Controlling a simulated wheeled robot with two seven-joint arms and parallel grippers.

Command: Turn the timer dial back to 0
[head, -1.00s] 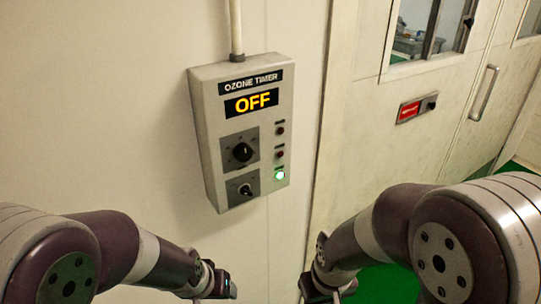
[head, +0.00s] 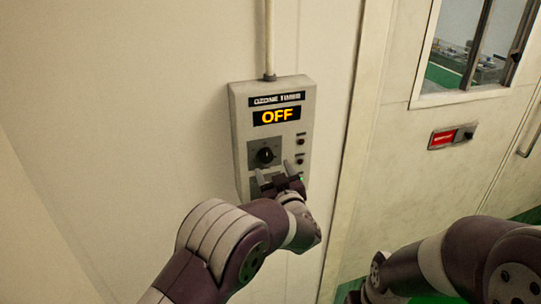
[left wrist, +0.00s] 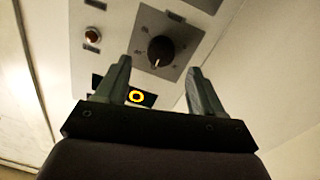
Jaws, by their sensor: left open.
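The grey ozone timer box (head: 242,130) hangs on the wall, and its display (head: 277,116) reads OFF. The black round timer dial (head: 265,155) sits below the display; it also shows in the left wrist view (left wrist: 161,51), where its pale pointer mark points down the picture. My left gripper (head: 275,171) is open and empty in front of the lower part of the box, just below the dial. In the left wrist view its two fingers (left wrist: 159,65) stand apart with the dial beyond and between their tips, not gripped. The lower switch is hidden behind the gripper.
Small indicator buttons (head: 300,141) run down the box's right side. A conduit (head: 268,40) rises from its top. The wall left of the box is clear.

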